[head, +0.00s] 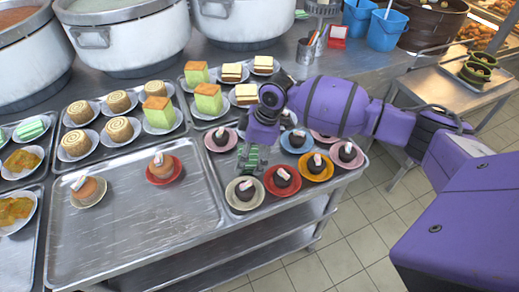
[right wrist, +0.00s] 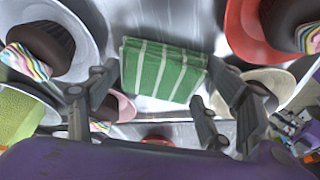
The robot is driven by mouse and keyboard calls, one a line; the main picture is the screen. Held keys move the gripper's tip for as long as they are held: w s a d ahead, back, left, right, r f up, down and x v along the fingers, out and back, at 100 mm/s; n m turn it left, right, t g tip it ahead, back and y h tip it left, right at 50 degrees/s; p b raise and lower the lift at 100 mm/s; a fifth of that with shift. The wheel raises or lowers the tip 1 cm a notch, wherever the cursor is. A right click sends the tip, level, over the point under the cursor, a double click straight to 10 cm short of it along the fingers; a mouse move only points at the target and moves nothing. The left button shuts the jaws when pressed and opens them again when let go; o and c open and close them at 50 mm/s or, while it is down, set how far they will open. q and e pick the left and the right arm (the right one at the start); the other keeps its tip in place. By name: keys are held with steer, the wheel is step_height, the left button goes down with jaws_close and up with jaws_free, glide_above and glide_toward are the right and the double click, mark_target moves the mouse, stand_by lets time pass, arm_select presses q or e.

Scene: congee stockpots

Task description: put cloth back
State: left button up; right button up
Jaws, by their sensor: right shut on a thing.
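The cloth is a folded green piece with white stripes; it shows in the right wrist view (right wrist: 163,70) between the fingers of my right gripper (right wrist: 165,92). In the head view my right gripper (head: 250,158) points down over the right-hand tray of small cakes, with part of the green cloth (head: 262,156) showing beside its fingers. My right gripper is shut on the cloth, among the plates. Whether the cloth touches the tray is hard to tell. My left gripper is not in view.
Small chocolate cakes on coloured plates, such as a red one (head: 283,180) and an orange one (head: 315,168), closely surround the gripper. A mostly bare tray (head: 130,225) lies to the left with two plated cakes. Large pots (head: 130,40) and blue buckets (head: 386,30) stand behind.

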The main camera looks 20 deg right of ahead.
steer(key=shift+r, duration=0.1)
steer(key=o, duration=1)
steer(key=shift+o, duration=0.2)
steer(key=v, duration=1.2)
steer(key=shift+p, duration=0.3)
